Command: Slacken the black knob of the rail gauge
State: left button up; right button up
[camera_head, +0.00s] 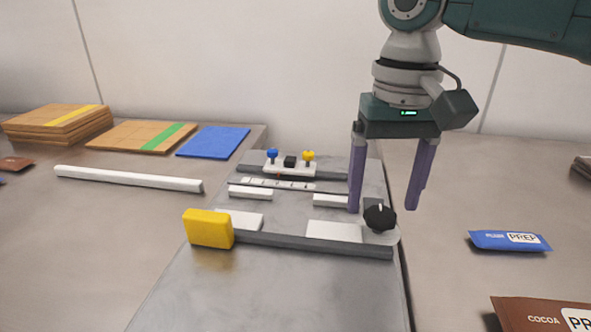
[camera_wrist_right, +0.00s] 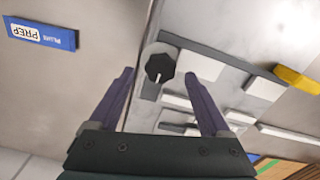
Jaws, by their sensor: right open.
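The black knob (camera_head: 380,217) sits at the near right corner of the rail gauge, whose grey near rail (camera_head: 290,243) runs along the front of the plate. My right gripper (camera_head: 386,208) is open and empty, pointing down, with its purple fingers above and around the knob's place in the head view. In the right wrist view the knob (camera_wrist_right: 159,68) shows between and beyond the fingertips (camera_wrist_right: 160,76), with a pale mark on its face. It looks apart from both fingers. My left gripper is not in view.
A yellow block (camera_head: 208,229) stands at the rail's left end. Blue and yellow knobs stand on a white bracket (camera_head: 290,168) at the back. A white bar (camera_head: 128,179) lies left. A blue packet (camera_head: 509,241) and a brown packet (camera_head: 545,313) lie right.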

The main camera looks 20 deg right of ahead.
jog(key=shift+f, duration=0.7)
jog(key=shift+r, duration=0.1)
grip_shut()
